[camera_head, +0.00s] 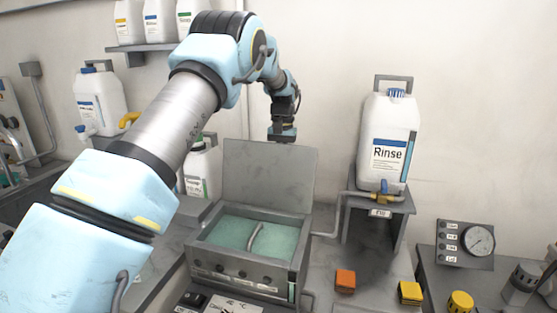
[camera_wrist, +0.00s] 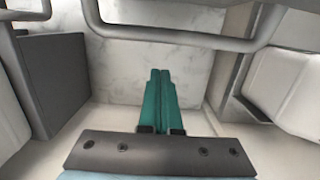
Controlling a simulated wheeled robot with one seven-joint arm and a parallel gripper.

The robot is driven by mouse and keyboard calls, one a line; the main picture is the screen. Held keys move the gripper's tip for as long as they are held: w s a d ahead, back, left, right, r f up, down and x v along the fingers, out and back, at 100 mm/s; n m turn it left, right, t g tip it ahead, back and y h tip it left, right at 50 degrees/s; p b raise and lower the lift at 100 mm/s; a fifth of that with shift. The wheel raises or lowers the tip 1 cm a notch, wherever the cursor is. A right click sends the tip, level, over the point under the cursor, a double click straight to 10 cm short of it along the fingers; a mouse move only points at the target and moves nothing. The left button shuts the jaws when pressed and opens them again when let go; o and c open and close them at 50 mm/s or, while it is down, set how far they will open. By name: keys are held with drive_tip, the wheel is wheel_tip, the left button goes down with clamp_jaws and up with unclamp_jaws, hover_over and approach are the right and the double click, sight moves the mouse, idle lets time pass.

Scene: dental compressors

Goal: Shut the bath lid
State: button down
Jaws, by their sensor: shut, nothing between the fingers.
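The bath (camera_head: 248,262) is a grey box on the counter in the head view, with green liquid and a pale curved handle-like piece inside. Its flat grey lid (camera_head: 268,177) stands open, nearly upright at the back edge. My gripper (camera_head: 283,133) is at the lid's top edge, apparently behind it, and its fingers are hidden there. In the wrist view my gripper (camera_wrist: 160,73) shows two green fingers pressed together, with nothing between them. I cannot tell whether they touch the lid.
A white Rinse container (camera_head: 388,142) stands on a grey stand (camera_head: 380,203) right of the bath. Another white container (camera_head: 201,168) is behind it at left. An orange block (camera_head: 345,281) and a yellow block (camera_head: 409,292) lie at front right. A pressure gauge (camera_head: 479,241) is farther right.

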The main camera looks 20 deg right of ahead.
sight(277, 163)
drive_tip(key=shift+s+a+r+p, duration=0.6)
drive_tip(key=shift+s+a+r, duration=0.35)
drive_tip(key=shift+s, duration=0.2)
drive_tip(key=shift+s+a+r+t+h+b, duration=0.2)
drive_tip(key=shift+t+h+b, duration=0.25)
drive_tip(key=shift+b, duration=0.4)
drive_tip(key=shift+s+a+r+t+h+b, duration=0.25)
drive_tip(key=shift+t+h+b, duration=0.3)
drive_tip(key=shift+t+b, duration=0.3)
